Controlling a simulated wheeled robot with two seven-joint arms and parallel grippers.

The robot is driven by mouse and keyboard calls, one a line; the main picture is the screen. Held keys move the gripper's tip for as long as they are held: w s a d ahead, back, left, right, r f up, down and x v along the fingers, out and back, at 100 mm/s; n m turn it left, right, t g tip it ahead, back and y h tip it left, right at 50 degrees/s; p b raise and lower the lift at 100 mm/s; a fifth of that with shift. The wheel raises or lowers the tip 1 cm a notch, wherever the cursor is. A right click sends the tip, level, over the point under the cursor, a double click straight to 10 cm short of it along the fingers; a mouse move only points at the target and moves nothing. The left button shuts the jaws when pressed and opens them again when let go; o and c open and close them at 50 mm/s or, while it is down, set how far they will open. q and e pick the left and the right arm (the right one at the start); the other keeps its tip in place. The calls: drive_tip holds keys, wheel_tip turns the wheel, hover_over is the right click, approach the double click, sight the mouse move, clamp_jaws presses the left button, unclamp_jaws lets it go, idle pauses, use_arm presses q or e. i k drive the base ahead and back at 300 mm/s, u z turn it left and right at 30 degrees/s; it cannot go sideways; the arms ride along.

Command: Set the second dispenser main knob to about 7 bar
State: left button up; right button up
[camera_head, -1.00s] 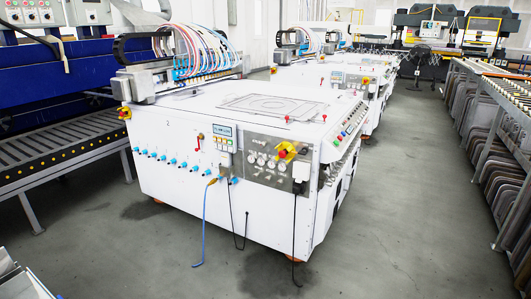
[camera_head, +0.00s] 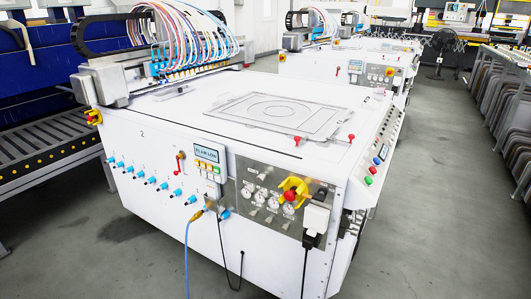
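The white dispenser machine (camera_head: 150,205) nearest me has a small "2" on its front. A metal panel (camera_head: 245,215) on its front carries several small round gauges with light faces; one gauge (camera_head: 272,203) sits near the panel's middle. Small knobs show around the gauges, but I cannot tell which is the main knob. The gauge needles and readings are too small to read. A red and yellow rotary switch (camera_head: 291,194) sits right of the gauges. Neither of my grippers is in view.
A row of blue fittings (camera_head: 163,185) runs left of the panel, below a small display (camera_head: 206,153). A blue hose (camera_head: 187,258) and black cables hang down the front. More white machines (camera_head: 345,70) stand behind. Grey floor (camera_head: 430,200) is clear to the right.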

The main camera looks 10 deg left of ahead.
sight(261, 178)
drive_tip(key=i, duration=0.7)
drive_tip(key=u, duration=2.2)
drive_tip(key=i, duration=1.15)
drive_tip(key=z, duration=3.55)
drive_tip(key=k, duration=0.4)
drive_tip(key=u, duration=1.55)
